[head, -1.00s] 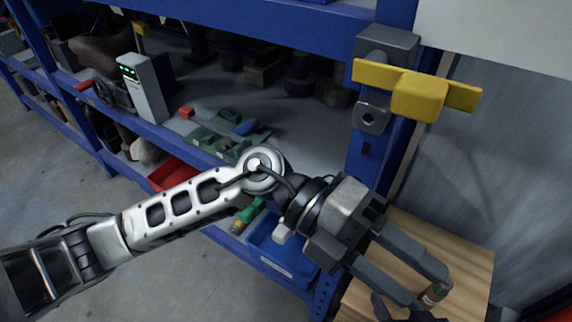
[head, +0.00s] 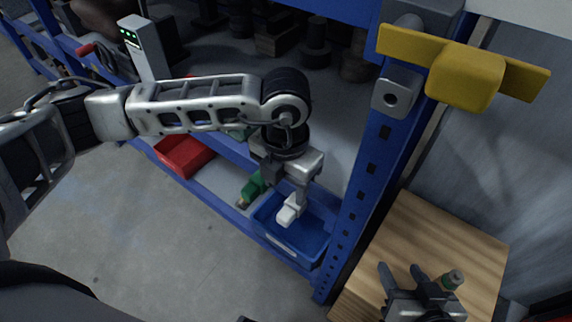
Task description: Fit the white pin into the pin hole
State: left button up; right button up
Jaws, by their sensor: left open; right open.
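The white pin (head: 289,213) lies in the blue bin (head: 285,248) on the lower shelf. My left gripper (head: 285,194) points down over the bin. It is open, with one finger close to the pin; whether it touches is unclear, and the other finger is partly hidden. A grey bracket with a round hole (head: 391,99) sits on the blue post and looks like the pin hole. It is empty. My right gripper (head: 404,270) is open at the lower right, above the wooden table, partly cut off by the frame edge.
A yellow T-shaped part (head: 465,72) juts out beside the bracket. A red bin (head: 184,154) and a green item (head: 252,188) are left of the blue bin.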

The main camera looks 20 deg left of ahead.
aim_at(278, 219)
pick_arm(q)
notch_tip(278, 219, down, 10)
jog(key=shift+r, duration=0.2)
pick_arm(e)
jog(key=shift+w+r, duration=0.1)
jog(key=shift+w, duration=0.05)
pick_arm(q)
grip_shut()
jog(key=shift+s, duration=0.1)
jog(key=shift+s+a, duration=0.2)
jog(key=shift+s, duration=0.35)
jog(key=shift+s+a, duration=0.2)
jog(key=shift+s, duration=0.3)
pick_arm(e)
jog(key=shift+r, duration=0.35)
pick_arm(q)
jog(key=shift+s+a+p, duration=0.1)
jog(key=shift+s+p, duration=0.15)
jog(key=shift+p, duration=0.1)
pick_arm(e)
jog(key=shift+r, duration=0.1)
pick_arm(q)
jog(key=shift+s+a, duration=0.15)
jog(key=shift+s, duration=0.3)
pick_arm(e)
jog(key=shift+r, duration=0.2)
pick_arm(q)
jog(key=shift+s, duration=0.2)
